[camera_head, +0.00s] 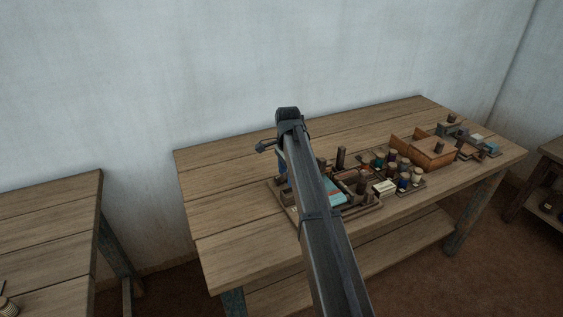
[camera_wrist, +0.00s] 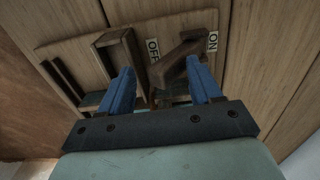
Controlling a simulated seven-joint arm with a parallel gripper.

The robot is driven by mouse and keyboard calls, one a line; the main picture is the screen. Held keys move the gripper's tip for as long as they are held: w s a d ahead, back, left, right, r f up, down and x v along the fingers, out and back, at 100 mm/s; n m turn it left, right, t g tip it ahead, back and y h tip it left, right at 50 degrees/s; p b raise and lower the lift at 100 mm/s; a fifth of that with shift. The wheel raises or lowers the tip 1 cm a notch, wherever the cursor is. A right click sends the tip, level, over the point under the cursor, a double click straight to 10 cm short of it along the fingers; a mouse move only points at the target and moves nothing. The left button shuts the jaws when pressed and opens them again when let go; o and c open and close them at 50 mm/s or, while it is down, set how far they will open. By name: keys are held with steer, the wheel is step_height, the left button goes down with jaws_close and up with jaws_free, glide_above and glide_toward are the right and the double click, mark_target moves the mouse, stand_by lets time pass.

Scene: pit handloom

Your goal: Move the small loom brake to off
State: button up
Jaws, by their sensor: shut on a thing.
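The small loom brake shows in the wrist view as a dark wooden lever (camera_wrist: 188,58) in front of a wooden board. It is tilted, with its upper end beside the ON label (camera_wrist: 212,42). The OFF label (camera_wrist: 153,50) is to its left. My gripper (camera_wrist: 161,66) has two blue fingers, one on each side of the lever, and is shut on it. The exact contact is hard to see. In the head view, my arm hides most of the gripper and the brake; a little blue shows left of the arm, over the wooden tray (camera_head: 372,208).
A dark wooden frame (camera_wrist: 104,42) stands close by the left finger in the wrist view. On the table (camera_head: 235,235), several spools and small blocks lie right of my arm, with an orange-brown box (camera_head: 432,158) further right. The table's left part is clear.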

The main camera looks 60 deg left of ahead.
steer(key=shift+r, duration=3.1)
